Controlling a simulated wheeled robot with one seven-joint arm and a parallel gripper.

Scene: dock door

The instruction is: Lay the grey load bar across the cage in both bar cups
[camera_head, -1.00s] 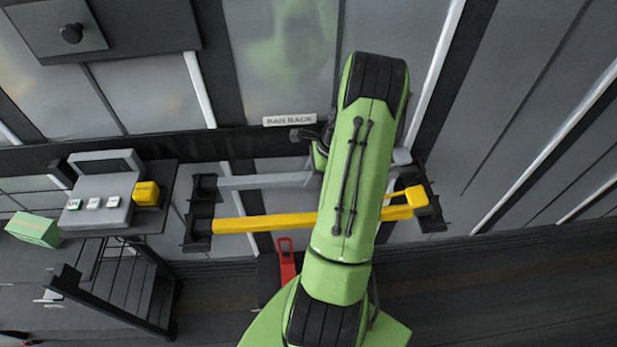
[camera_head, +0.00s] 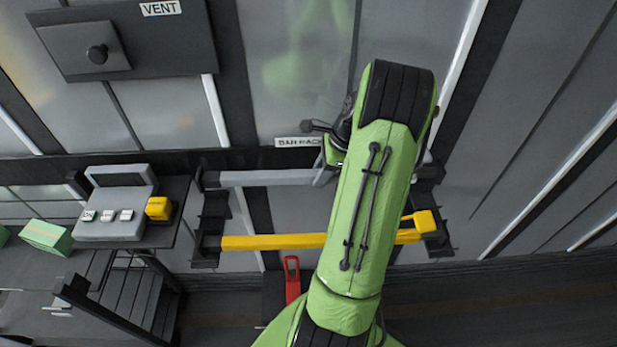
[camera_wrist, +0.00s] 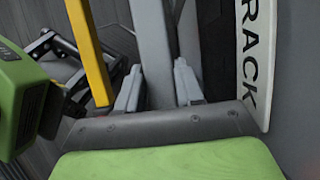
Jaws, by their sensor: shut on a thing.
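The grey load bar (camera_head: 265,178) is level in the head view, above and behind the yellow bar (camera_head: 275,242). It looks raised off the dark rack cups (camera_head: 212,210) at its left. My gripper (camera_wrist: 157,75) is shut on the grey load bar, which runs up between its fingers in the wrist view (camera_wrist: 152,45). The yellow bar rests in the front rack cups, partly hidden by my arm. I cannot make out the cage's bar cups.
A sign reading "BAR RACK" (camera_head: 297,141) is on the wall just above the grey bar. A red handle (camera_head: 291,278) stands below the yellow bar.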

